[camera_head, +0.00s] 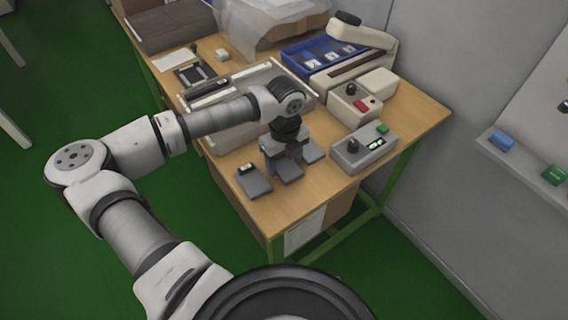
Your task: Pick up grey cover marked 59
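Several flat dark-grey pieces that look like covers lie near the front corner of the wooden table. One grey cover (256,184) is at the left with a small black and white part at its back end. A second grey cover (290,171) lies in the middle, directly below my gripper (284,158). A third grey cover (314,153) lies at the right, partly hidden by my gripper. No number such as 59 can be read on any of them. My gripper points down over the middle cover; its finger gap and any contact are too small to tell.
The table's front edge is close.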

